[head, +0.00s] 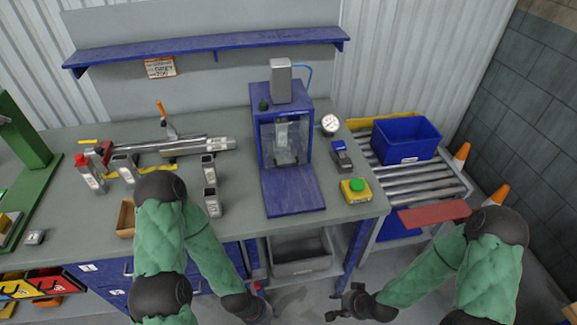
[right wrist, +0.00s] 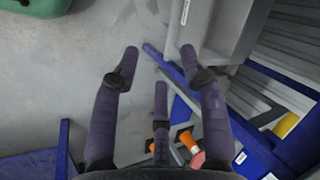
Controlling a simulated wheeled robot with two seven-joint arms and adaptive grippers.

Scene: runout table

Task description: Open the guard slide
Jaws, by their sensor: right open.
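The blue press (head: 293,197) stands on the workbench with a grey block on its top. A see-through guard slide (head: 272,150) appears to cover the front opening of the press, with a grey metal part dimly visible behind it. Its handle is too small to make out. My right gripper (head: 345,301) is open and empty, low in front of the bench and well away from the guard; its spread fingers show in the right wrist view (right wrist: 158,62). My left gripper (head: 250,306) is low at the bench front, and its fingers are not clear.
A roller table with a blue bin (head: 405,139) is at the right. A blue shelf (head: 205,47) hangs above.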

